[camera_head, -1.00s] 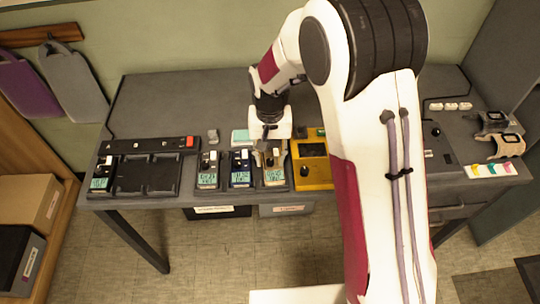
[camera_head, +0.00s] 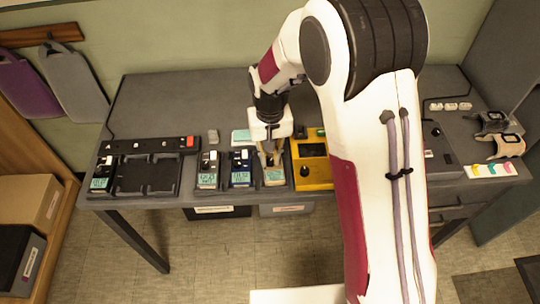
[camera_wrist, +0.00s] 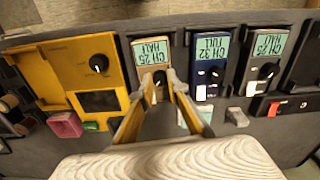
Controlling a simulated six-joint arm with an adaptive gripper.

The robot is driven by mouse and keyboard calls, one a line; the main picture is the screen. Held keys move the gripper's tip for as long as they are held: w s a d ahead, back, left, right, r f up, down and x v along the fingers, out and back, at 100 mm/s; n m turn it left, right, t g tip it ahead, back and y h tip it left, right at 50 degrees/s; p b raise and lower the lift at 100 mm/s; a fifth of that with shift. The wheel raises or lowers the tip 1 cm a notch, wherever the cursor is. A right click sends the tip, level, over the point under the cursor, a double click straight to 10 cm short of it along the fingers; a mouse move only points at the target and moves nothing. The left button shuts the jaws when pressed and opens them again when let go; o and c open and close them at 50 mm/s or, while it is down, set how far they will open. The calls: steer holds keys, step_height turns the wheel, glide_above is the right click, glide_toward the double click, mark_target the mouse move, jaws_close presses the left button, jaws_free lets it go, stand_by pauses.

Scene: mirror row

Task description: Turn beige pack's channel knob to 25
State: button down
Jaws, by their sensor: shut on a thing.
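The beige pack (camera_wrist: 137,50) stands in the row, next to the yellow unit. Its screen (camera_wrist: 152,51) appears upside down in the wrist view and seems to read CH 25, HALF. In the head view the beige pack (camera_head: 274,178) shows below my gripper (camera_head: 270,155). In the wrist view my gripper (camera_wrist: 160,82) is shut on the channel knob (camera_wrist: 159,88) at the top of the pack. The fingers hide much of the knob, so its pointer is not clear.
The yellow unit (camera_wrist: 75,85) with a black knob is on the other side. A charger tray (camera_head: 148,176) is at the far left.

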mark_target(270, 161)
stand_by(0.3)
steer(key=c, duration=1.9)
jaws_free()
steer(key=shift+r, duration=3.75)
